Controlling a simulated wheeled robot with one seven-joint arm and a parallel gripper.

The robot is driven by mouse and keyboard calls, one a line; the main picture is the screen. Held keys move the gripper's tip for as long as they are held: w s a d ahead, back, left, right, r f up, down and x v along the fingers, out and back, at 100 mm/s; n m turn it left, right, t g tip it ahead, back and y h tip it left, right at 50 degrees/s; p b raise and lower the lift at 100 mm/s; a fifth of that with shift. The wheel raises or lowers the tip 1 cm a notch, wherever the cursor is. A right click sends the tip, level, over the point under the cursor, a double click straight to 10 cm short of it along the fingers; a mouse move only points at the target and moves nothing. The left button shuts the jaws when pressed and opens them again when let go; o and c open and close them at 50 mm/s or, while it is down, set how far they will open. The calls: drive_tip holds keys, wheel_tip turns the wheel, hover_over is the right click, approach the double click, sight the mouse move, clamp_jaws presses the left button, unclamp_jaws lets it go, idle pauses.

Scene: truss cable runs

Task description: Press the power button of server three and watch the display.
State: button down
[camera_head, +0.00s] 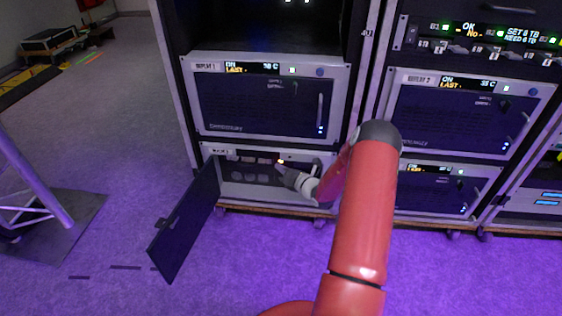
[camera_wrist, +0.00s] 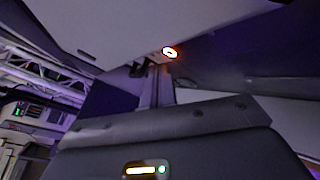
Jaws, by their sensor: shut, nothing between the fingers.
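The lower left server (camera_head: 262,190) has its front door (camera_head: 187,222) swung open to the left. Its label is too small to read, so I cannot tell whether it is server three. A small glowing light (camera_head: 281,161), apparently the power button, sits on its upper front; it shows as a lit orange-rimmed button (camera_wrist: 169,52) in the wrist view. My gripper (camera_head: 279,168) is shut and empty, with its fingertips (camera_wrist: 153,70) close to the button. I cannot tell whether they touch. The server's display strip (camera_head: 240,155) looks dark and unreadable.
Above is a closed server labelled REPLAY 1 (camera_head: 260,105), its display lit with ON. Another, REPLAY 2 (camera_head: 450,115), stands in the right rack, with a further lit server (camera_head: 430,190) below. A truss stand (camera_head: 35,205) is at left.

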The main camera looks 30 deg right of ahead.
drive_tip(key=shift+s+a+r+p, duration=0.1)
drive_tip(key=shift+s+a+p, duration=0.25)
drive_tip(key=shift+s, duration=0.2)
drive_tip(key=shift+s+a+r+p, duration=0.1)
drive_tip(key=shift+s+a+p, duration=0.25)
drive_tip(key=shift+s, duration=0.2)
drive_tip(key=shift+s, duration=0.1)
